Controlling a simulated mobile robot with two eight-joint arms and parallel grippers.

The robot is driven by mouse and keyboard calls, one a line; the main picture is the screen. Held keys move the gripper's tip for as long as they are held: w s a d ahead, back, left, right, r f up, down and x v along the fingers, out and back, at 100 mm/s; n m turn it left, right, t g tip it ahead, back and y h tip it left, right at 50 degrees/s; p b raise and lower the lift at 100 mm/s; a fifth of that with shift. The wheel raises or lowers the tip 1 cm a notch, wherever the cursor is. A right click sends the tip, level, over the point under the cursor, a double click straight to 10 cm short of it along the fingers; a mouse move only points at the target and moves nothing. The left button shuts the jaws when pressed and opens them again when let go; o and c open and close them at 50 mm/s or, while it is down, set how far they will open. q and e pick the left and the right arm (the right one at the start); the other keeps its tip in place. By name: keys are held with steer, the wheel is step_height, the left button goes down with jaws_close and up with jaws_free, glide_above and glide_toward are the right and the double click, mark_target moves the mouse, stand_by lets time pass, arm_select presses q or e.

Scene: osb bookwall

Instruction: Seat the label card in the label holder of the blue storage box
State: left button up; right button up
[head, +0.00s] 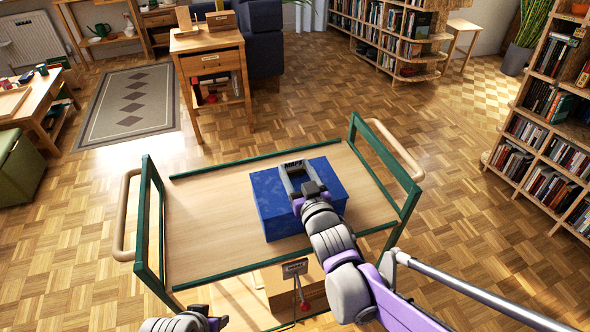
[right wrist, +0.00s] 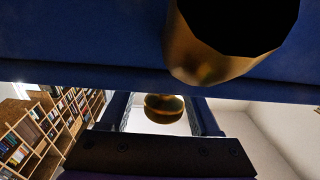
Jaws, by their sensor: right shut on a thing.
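The blue storage box (head: 265,205) sits on the trolley's light wooden top, right of its middle. My right gripper (head: 294,172) reaches over the box and is shut on the label card (head: 293,164), a small piece lettered MAPS at its fingertips, by the box's far edge. The label holder cannot be made out in the head view, and I cannot tell whether the card touches it. In the right wrist view, a dark blue surface (right wrist: 80,45) fills the top, with brass rounded parts (right wrist: 163,108) close by. My left gripper (head: 205,314) is at the bottom edge, partly cut off.
The trolley top (head: 205,215) is bare left of the box. Green end frames with wooden handles (head: 126,215) rise on both sides. A wooden side table (head: 208,55) stands beyond, with bookshelves (head: 550,130) at right.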

step_height(320, 180, up, 9)
steer(key=p, duration=0.2)
steer(key=shift+g+h, duration=0.3)
steer(key=shift+g, duration=0.5)
steer(key=f+b, duration=0.5)
steer(key=shift+w+a, duration=0.1)
steer(key=shift+w, duration=0.1)
steer(key=shift+f+g+b, duration=0.4)
steer(key=shift+f+b, duration=0.4)
steer(key=shift+b, duration=0.65)
steer(key=shift+f, duration=1.2)
steer(key=o, duration=1.5)
